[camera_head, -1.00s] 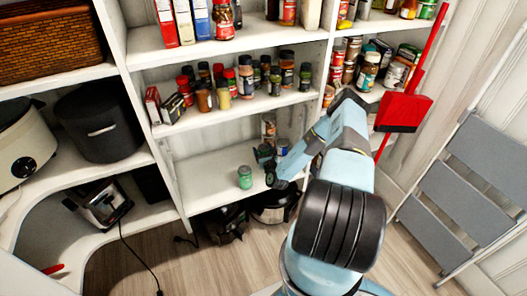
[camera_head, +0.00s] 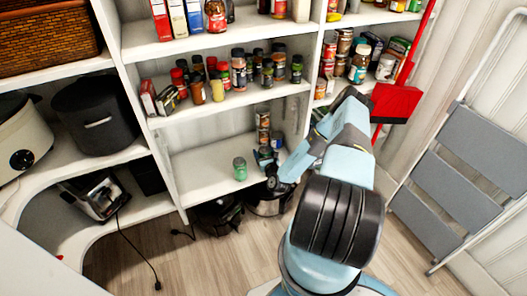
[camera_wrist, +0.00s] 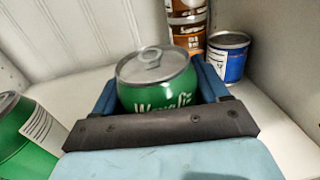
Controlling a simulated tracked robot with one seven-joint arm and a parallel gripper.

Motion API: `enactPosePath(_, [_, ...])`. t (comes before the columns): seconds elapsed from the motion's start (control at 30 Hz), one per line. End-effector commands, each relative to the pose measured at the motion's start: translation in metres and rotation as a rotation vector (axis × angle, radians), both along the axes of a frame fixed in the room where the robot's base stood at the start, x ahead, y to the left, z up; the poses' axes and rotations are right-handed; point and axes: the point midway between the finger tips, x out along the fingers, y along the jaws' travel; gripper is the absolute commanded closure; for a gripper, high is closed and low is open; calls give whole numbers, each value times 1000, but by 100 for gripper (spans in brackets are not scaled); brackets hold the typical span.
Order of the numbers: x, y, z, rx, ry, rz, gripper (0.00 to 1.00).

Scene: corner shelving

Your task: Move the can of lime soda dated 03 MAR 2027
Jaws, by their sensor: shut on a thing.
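My gripper (camera_wrist: 160,92) is shut on a green soda can (camera_wrist: 158,80) with a silver top and white lettering. The held can looks upright between the fingers in the wrist view; its lower part is hidden by the gripper. In the head view my gripper (camera_head: 266,157) is over the lower shelf, and the held can is mostly hidden there. A second green can (camera_wrist: 28,132) stands to the left with a white text label; it also shows on the shelf in the head view (camera_head: 240,169). I cannot read a date on either can.
Brown stacked cans (camera_wrist: 187,22) and a blue can (camera_wrist: 228,57) stand behind the held can, close to the right. The lower shelf (camera_head: 205,180) is bare left of the second green can. Jars crowd the shelf above. Dark appliances sit on the floor below.

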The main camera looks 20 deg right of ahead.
Motion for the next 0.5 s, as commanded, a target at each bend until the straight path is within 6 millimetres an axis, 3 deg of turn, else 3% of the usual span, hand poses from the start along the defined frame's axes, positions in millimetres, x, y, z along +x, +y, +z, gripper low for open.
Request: enactPosePath(0.5, [-12,-2,0,0,1,-3,72])
